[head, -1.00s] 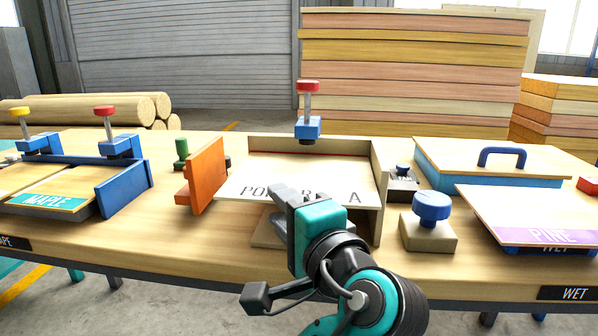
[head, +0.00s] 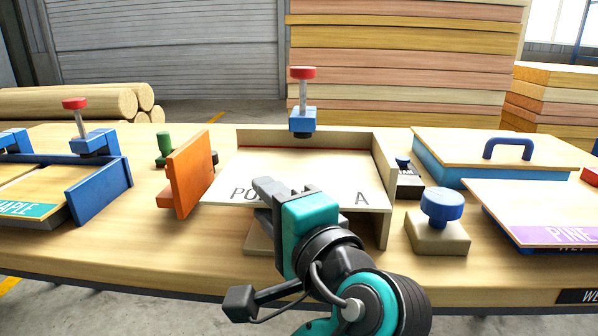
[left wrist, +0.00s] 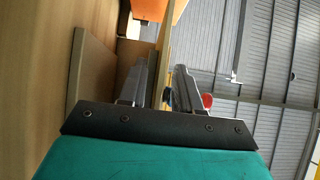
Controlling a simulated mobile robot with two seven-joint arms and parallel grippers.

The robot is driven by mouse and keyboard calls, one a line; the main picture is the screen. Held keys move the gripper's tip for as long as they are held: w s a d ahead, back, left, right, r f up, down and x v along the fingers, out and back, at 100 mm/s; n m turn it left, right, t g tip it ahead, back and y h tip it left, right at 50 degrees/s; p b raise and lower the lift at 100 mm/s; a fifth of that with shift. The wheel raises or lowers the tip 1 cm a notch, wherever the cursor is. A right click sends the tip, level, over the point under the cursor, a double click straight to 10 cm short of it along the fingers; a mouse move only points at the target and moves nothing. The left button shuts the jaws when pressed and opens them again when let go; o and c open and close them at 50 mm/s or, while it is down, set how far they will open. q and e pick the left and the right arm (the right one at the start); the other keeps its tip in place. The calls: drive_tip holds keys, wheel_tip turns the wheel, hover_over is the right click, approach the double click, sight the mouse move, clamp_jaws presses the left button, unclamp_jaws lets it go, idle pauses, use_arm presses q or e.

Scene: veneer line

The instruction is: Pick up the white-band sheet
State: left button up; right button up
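The white-band sheet (head: 300,172) is a pale wood sheet with dark letters, partly covered by my gripper, along its front band. It lies in a wooden stop frame (head: 383,165), and its front edge overhangs a lower wood block. My left gripper (head: 264,188) is at the front edge, over the middle of the lettering. In the left wrist view the sheet (left wrist: 164,40) shows edge-on as a thin strip between the two fingers (left wrist: 162,68). Small gaps seem to remain beside it, so the fingers look open around it. My right gripper is not in view.
An orange plate (head: 190,172) stands close left of the sheet. A red-knobbed clamp (head: 302,105) stands behind it. A blue-knobbed block (head: 440,215) is to the right, beside a pine sheet (head: 545,205). A maple sheet and blue clamp (head: 97,190) are at left.

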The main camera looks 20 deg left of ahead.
use_arm(q)
clamp_jaws()
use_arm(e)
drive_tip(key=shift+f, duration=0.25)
use_arm(q)
drive_tip(key=shift+r, duration=0.1)
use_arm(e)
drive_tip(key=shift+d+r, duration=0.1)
